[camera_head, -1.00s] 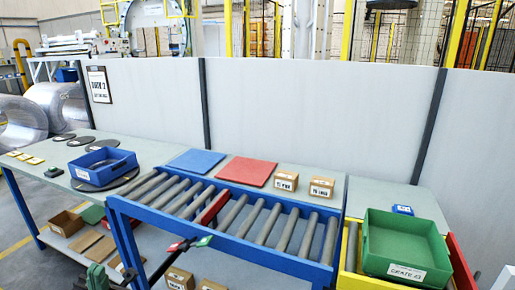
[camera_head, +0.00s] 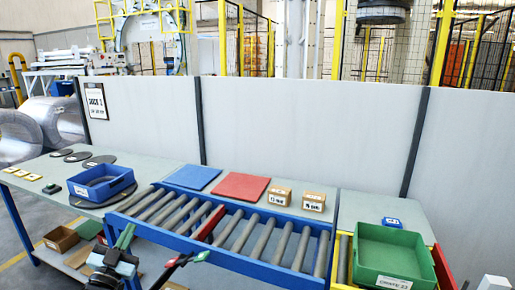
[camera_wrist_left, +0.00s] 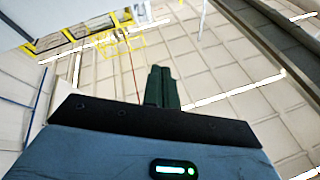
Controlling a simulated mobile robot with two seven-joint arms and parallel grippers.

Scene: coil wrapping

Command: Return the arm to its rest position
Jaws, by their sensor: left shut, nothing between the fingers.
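My left gripper (camera_head: 127,229) is at the lower left of the head view, with green fingers pointing up and a dark body below. It is in front of the table and the roller conveyor's left end, and holds nothing.
A roller conveyor (camera_head: 225,252) with a blue frame spans the middle. A blue tray (camera_head: 102,193) is on the grey table to its left. A dark fitting with red and green ends (camera_head: 184,259) is at the conveyor's front. A green crate (camera_head: 393,242) stands at right.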

